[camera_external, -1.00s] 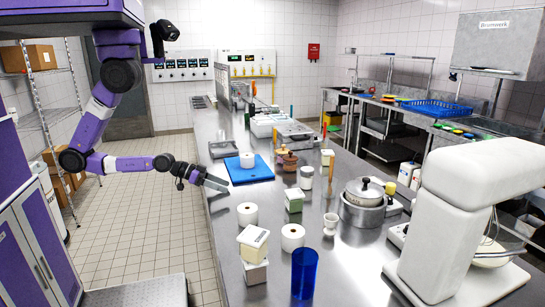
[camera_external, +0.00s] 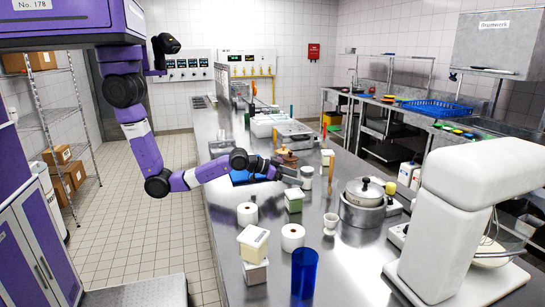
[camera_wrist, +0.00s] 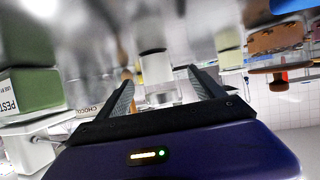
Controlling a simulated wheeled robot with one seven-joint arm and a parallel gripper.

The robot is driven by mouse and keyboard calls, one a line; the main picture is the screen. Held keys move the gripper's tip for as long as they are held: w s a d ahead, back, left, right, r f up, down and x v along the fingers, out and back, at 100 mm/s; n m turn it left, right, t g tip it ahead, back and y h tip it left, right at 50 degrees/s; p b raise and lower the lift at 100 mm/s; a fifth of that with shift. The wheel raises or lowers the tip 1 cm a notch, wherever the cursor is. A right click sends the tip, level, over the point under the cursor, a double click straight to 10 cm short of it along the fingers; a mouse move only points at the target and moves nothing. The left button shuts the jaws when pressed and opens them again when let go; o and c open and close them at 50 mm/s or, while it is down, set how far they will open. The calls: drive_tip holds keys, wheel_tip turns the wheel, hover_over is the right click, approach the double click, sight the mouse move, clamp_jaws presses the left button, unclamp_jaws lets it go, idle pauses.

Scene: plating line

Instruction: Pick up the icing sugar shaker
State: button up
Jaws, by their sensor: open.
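A pale cylindrical container with a grey top, which I take to be the icing sugar shaker (camera_external: 307,171), stands upright on the steel counter (camera_external: 262,285). My gripper (camera_external: 298,181) reaches over the counter from the left, low and close to its left side. In the wrist view the picture is upside down. There my gripper (camera_wrist: 160,70) has its fingers spread apart with nothing held. A pale cylinder (camera_wrist: 152,64), likely the same container, shows ahead between the fingertips. Whether the fingers have reached around it is unclear. No label on it is readable.
A green box (camera_external: 294,205) stands just on the near side of my gripper; it looms at left in the wrist view (camera_wrist: 28,90). White rolls (camera_external: 293,237), an egg cup (camera_external: 331,222) and a lidded pot (camera_external: 364,190) stand nearby.

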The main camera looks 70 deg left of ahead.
sight(312, 180)
drive_tip(key=shift+w+d, duration=0.15)
drive_tip(key=shift+w, duration=0.35)
drive_tip(key=shift+x, duration=0.8)
drive_tip(key=shift+r+p+x, duration=0.15)
drive_tip(key=shift+p+x, duration=0.15)
drive_tip(key=shift+x, duration=1.2)
drive_tip(key=shift+r+p+x, duration=0.15)
drive_tip(key=shift+p+x, duration=0.15)
drive_tip(key=shift+x, duration=1.15)
drive_tip(key=shift+w+d, duration=0.1)
drive_tip(key=shift+d, duration=0.1)
drive_tip(key=c, duration=1.6)
drive_tip(key=shift+r, duration=0.1)
